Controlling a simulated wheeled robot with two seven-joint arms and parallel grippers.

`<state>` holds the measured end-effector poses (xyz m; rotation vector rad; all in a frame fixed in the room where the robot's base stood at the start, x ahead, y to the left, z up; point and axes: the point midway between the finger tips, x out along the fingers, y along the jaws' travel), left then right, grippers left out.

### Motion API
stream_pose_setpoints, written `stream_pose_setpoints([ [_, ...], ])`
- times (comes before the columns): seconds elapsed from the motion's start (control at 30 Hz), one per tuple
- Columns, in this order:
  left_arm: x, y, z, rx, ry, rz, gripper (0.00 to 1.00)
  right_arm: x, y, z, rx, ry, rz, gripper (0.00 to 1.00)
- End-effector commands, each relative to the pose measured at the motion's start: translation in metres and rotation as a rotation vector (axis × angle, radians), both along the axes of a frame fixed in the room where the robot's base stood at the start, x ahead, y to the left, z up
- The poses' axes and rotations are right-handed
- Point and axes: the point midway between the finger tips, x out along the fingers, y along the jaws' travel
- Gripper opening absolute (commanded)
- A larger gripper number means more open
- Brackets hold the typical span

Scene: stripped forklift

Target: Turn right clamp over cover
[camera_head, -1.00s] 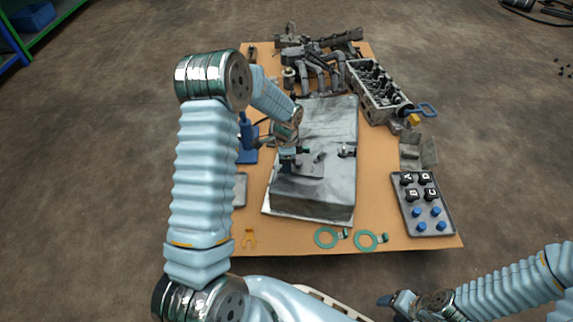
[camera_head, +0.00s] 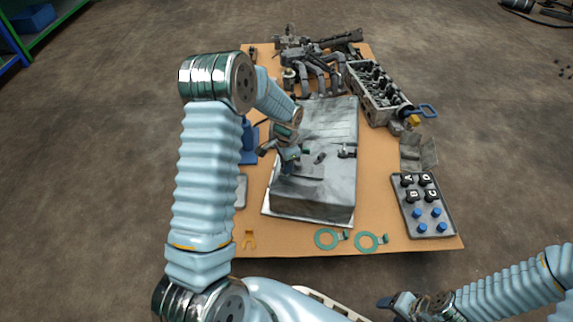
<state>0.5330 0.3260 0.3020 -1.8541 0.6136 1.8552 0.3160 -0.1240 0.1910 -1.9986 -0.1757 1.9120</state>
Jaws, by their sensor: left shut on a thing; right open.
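A large grey metal block (camera_head: 325,195) lies on the table, with a small flat cover plate (camera_head: 312,172) on top. The right clamp (camera_head: 347,151) is a small dark piece on the block, right of the plate and apart from my grippers. Another small dark piece (camera_head: 320,157) sits at the plate's back edge. My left gripper (camera_head: 291,164) is over the plate's left end, shut on a small dark part that its fingers mostly hide; I cannot tell exactly which. My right gripper (camera_head: 388,302) is open and empty in front of the table, low in the picture.
A tray (camera_head: 434,229) with black lettered knobs and blue knobs lies at the right front. Green ring gaskets (camera_head: 327,239) and a yellow piece (camera_head: 249,239) lie along the front edge. An engine head (camera_head: 375,92) and manifold parts (camera_head: 318,72) fill the back.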

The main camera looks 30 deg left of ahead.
Motion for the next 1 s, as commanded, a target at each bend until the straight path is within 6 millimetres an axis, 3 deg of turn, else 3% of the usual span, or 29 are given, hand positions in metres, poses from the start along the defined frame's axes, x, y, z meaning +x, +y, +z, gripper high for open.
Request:
stream_pose_setpoints([
  [0.13,0.001,0.0,0.0,-0.001,-0.002,0.002,0.0,0.0,0.0,0.0,0.0,0.0,0.0,0.57],
  [0.17,0.001,0.0,0.0,-0.001,-0.002,0.002,0.13,0.0,0.0,0.0,0.0,0.0,0.0,0.57],
  [0.23,0.001,0.0,0.0,-0.001,-0.002,0.002,0.22,0.0,0.0,0.0,0.0,0.0,0.0,0.57],
  [0.57,0.001,0.0,0.004,0.0,-0.002,0.0,0.22,0.0,0.0,0.001,0.0,0.0,0.0,0.57],
  [0.67,0.001,0.0,0.017,0.0,-0.004,0.0,0.22,0.0,0.0,0.004,-0.001,-0.001,0.0,0.57],
  [1.0,0.001,0.0,0.098,-0.001,-0.004,0.0,0.22,0.001,-0.002,0.018,-0.005,-0.004,-0.003,0.57],
])
